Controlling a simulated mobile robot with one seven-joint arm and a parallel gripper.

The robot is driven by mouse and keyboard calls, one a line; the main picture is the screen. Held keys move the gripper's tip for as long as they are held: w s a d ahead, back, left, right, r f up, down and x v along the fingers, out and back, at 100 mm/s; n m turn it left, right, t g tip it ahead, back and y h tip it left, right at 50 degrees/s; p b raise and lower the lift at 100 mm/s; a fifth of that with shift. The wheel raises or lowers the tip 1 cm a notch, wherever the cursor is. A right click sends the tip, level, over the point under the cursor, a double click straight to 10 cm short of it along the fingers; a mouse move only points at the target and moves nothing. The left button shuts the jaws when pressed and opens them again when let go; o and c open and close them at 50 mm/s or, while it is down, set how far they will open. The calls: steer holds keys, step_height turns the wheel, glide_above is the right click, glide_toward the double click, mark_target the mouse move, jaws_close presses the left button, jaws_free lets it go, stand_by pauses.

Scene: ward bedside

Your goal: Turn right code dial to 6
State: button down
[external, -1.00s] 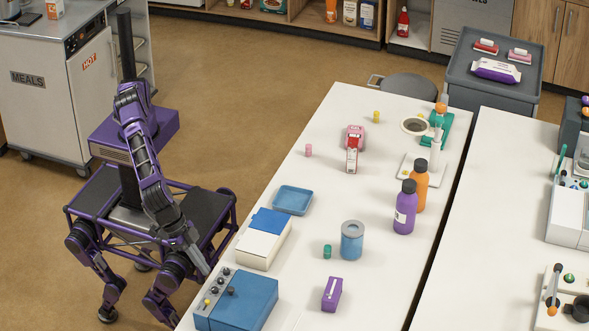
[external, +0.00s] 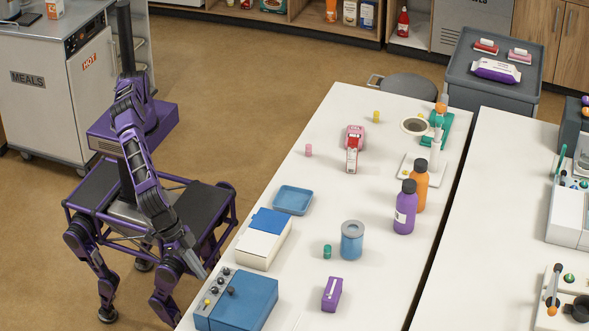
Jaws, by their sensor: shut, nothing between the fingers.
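A blue box (external: 246,305) with a grey control panel stands at the near left corner of the white table. Several small knobs sit in a row on its panel, including a yellow one (external: 207,302) at the near end, and a larger dark knob (external: 231,292) sits apart on the right. Which of them is the right code dial, and any numbers, are too small to tell. My gripper (external: 203,274) is shut and empty, pointing down just left of the panel's far end. I cannot tell whether it touches the box.
A white box with a blue lid (external: 264,240) stands just beyond the blue box. A blue tray (external: 293,200), a blue canister (external: 352,241), a green cap (external: 327,251) and a purple block (external: 332,294) are on the table (external: 290,285). The table's left edge is beside my arm.

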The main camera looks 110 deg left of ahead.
mark_target(207, 297)
step_height(207, 297, down, 5)
steer(key=b, duration=0.3)
steer(key=shift+f, duration=0.15)
steer(key=shift+w+a, duration=0.2)
steer(key=shift+w, duration=0.15)
stand_by(0.4)
steer(key=shift+a+b, duration=0.6)
steer(key=shift+b, duration=0.15)
steer(key=shift+w+a, duration=0.1)
steer(key=shift+a, duration=0.2)
stand_by(0.5)
steer(key=shift+b, duration=0.45)
